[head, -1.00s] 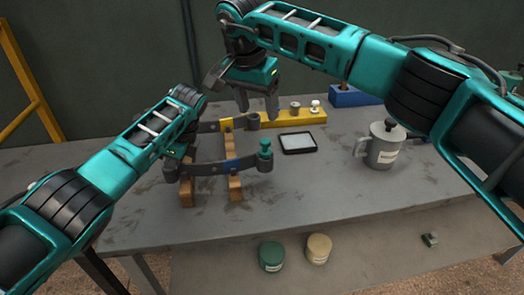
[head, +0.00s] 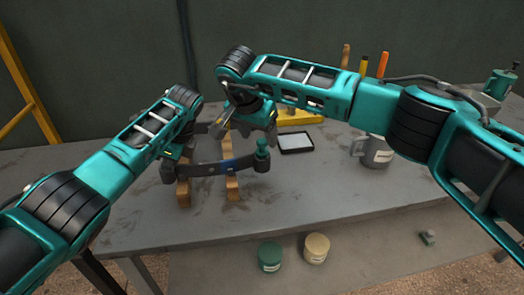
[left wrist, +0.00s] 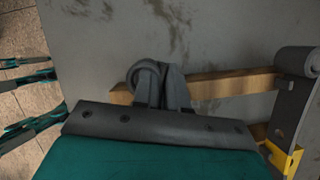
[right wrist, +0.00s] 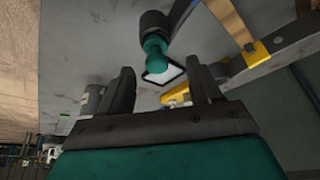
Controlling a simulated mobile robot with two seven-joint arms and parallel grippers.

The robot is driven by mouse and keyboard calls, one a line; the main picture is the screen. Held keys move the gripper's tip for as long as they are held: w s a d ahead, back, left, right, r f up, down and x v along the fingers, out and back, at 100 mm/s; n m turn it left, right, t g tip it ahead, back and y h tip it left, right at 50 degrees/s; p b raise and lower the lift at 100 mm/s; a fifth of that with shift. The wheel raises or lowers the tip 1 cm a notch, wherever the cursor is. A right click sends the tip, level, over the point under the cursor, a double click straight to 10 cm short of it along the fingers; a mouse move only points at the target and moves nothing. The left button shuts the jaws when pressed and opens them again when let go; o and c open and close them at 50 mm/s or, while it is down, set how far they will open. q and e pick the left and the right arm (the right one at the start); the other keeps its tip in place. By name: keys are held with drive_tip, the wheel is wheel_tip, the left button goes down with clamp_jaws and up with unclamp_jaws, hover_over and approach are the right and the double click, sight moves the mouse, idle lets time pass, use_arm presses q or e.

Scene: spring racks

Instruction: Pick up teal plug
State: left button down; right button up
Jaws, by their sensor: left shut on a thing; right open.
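The teal plug (head: 262,148) stands upright at the right end of a grey leaf spring with a blue band (head: 229,164). In the right wrist view the plug (right wrist: 156,52) shows beyond the fingertips, roughly midway between them, beside the spring's dark round end (right wrist: 154,23). My right gripper (head: 246,132) is open and empty, close above the plug; its fingers (right wrist: 163,82) are apart from it. My left gripper (head: 173,162) is shut on the spring's left end. In the left wrist view its fingers (left wrist: 165,92) are at the grey spring eye (left wrist: 145,76).
The spring rests across wooden blocks (head: 232,188). A yellow rack (head: 300,117), a black-framed tray (head: 296,151) and a grey mug (head: 376,152) stand behind and to the right. A green tin (head: 270,258) and a cream tin (head: 316,248) sit lower down. The front of the table is clear.

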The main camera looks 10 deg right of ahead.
sight(262, 140)
drive_tip(key=shift+x, duration=1.9)
drive_tip(key=shift+s+d, duration=0.15)
drive_tip(key=c, duration=1.2)
